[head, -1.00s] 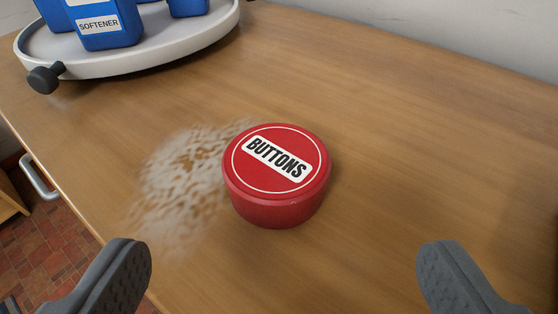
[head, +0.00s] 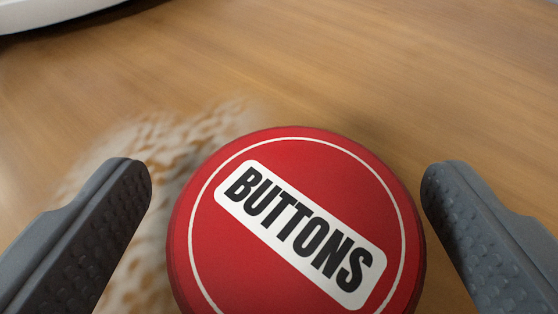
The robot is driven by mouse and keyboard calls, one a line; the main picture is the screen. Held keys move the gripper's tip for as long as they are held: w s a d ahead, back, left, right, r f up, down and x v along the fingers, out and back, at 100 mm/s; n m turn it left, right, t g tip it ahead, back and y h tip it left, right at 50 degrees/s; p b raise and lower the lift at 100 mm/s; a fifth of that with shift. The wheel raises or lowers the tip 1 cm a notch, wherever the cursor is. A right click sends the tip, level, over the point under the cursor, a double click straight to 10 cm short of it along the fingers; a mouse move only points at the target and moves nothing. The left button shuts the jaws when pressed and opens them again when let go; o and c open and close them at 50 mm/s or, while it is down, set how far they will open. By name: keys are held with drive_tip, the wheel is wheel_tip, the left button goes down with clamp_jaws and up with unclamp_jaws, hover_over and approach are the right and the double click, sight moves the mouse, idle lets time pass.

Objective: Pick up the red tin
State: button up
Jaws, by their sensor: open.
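The red tin (head: 240,275) is round, with a white ring and a white label reading "BUTTONS" on its lid. It sits on the wooden counter and fills the lower middle of the head view, its near edge cut off by the frame. My gripper (head: 287,185) is open, with one grey padded finger on each side of the tin. The right finger appears very close to the tin's right edge; a wider gap shows at the left finger. I cannot tell whether the right finger touches it.
A pale, blotchy patch of spill or powder (head: 130,165) lies on the counter left of the tin. The edge of a white round tray (head: 45,15) shows at the top left. The wooden counter (head: 400,70) behind the tin is clear.

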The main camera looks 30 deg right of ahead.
drive_tip(key=shift+w+d+f, duration=0.2)
drive_tip(key=shift+w+d, duration=0.05)
drive_tip(key=shift+w, duration=0.05)
drive_tip(key=shift+c, duration=0.4)
drive_tip(key=c, duration=1.1)
drive_tip(key=shift+r, duration=0.1)
